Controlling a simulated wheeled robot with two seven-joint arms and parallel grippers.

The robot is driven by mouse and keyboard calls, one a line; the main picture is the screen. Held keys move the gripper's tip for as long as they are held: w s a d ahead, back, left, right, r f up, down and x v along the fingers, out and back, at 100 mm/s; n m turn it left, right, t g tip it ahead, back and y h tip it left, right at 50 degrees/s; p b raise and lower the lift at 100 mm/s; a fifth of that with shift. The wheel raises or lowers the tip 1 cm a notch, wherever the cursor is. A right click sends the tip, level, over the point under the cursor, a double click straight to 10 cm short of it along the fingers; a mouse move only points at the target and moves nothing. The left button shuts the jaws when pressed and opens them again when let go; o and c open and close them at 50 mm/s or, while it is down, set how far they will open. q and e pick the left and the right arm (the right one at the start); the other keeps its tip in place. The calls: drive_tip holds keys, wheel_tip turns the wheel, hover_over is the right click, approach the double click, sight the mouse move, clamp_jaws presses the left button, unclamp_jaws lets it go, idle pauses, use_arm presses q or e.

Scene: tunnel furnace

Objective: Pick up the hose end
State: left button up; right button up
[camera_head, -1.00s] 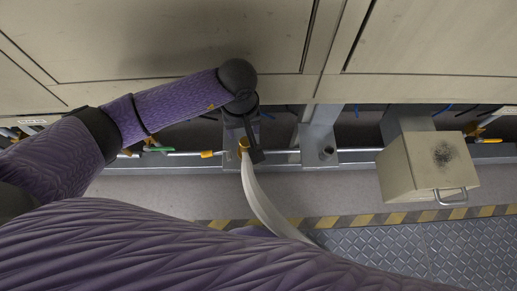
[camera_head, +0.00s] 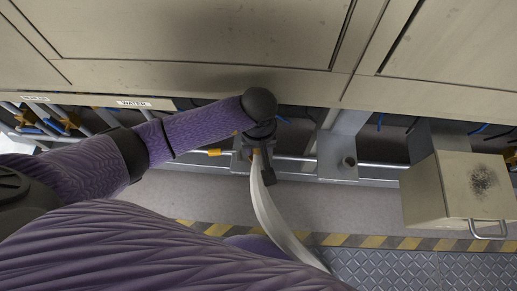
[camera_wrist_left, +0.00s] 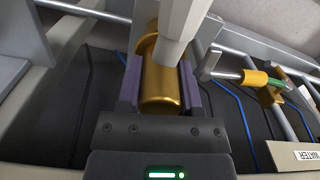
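The hose (camera_head: 268,208) is a pale, curved tube that runs down from my left gripper toward the floor plates. Its end is a brass fitting (camera_wrist_left: 163,88), which shows large in the left wrist view. My left gripper (camera_wrist_left: 160,85) has one purple finger pad on each side of the brass fitting, closed against it. In the head view the left gripper (camera_head: 263,160) is mostly hidden under the wrist, below the machine's lower edge. My right gripper is not in view.
Beige machine panels (camera_head: 190,45) stand above. A beige box with a handle (camera_head: 460,192) is at the right. Pipes with valves and a WATER label (camera_wrist_left: 312,155) lie near the gripper. Striped tape (camera_head: 380,241) borders the metal floor plates (camera_head: 390,270).

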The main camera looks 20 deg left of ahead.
use_arm(q)
clamp_jaws()
drive_tip(key=shift+r, duration=0.3)
wheel_tip(320, 180, up, 9)
drive_tip(key=p, duration=0.5)
drive_tip(key=shift+r+p, duration=0.2)
drive_tip(key=shift+p, duration=0.2)
drive_tip(key=shift+r, duration=0.1)
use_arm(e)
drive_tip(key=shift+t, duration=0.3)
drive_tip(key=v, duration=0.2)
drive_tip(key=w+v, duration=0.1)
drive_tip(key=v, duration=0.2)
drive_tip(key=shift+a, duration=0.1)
use_arm(q)
wheel_tip(320, 180, up, 5)
drive_tip(key=p, duration=0.3)
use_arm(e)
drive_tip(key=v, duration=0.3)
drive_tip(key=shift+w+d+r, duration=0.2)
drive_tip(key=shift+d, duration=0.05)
